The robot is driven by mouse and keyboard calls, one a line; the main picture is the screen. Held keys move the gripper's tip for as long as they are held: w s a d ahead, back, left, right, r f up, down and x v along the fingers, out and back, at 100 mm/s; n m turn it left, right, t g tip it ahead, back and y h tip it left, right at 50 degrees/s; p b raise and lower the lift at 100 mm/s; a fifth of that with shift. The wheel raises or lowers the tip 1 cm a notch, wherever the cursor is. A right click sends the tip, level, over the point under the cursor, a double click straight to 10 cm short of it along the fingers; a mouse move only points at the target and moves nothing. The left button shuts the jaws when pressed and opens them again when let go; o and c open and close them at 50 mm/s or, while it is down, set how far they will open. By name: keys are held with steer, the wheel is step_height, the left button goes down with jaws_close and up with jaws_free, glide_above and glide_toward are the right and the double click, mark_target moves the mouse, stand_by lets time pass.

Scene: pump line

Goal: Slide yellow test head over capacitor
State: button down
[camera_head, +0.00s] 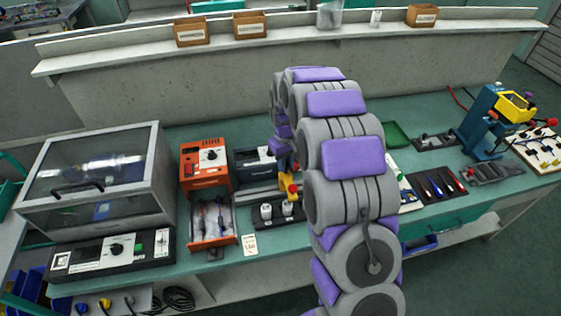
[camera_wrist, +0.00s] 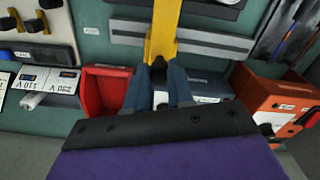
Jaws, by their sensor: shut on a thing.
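The yellow test head (camera_head: 286,166), with a red tip at its lower end, shows just left of my arm in the head view. It stands close above and behind two white capacitors (camera_head: 266,211) on a dark holder (camera_head: 270,222). In the wrist view, my gripper (camera_wrist: 161,72) is shut on the yellow test head (camera_wrist: 163,35), which runs up out of the top of the picture. The lower end of the test head is hidden there. A small white patch shows between the fingers; I cannot tell what it is. The head is apart from the visible capacitors.
An orange device (camera_head: 205,161) and an open orange drawer (camera_head: 212,222) stand left of the capacitors. A clear-lidded tester (camera_head: 95,180) is further left. A red bin (camera_wrist: 106,90) shows beside the fingers. A blue and yellow press (camera_head: 487,120) stands far right.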

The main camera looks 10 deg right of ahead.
steer(key=d+p, duration=0.1)
steer(key=d, duration=0.4)
steer(key=shift+d+p, duration=0.35)
steer(key=shift+p, duration=0.05)
steer(key=c, duration=1.4)
jaws_free()
steer(key=o, duration=0.4)
steer(key=shift+d, duration=0.35)
step_height(320, 180, up, 17)
steer(key=p, duration=0.3)
steer(key=shift+w+r, duration=0.1)
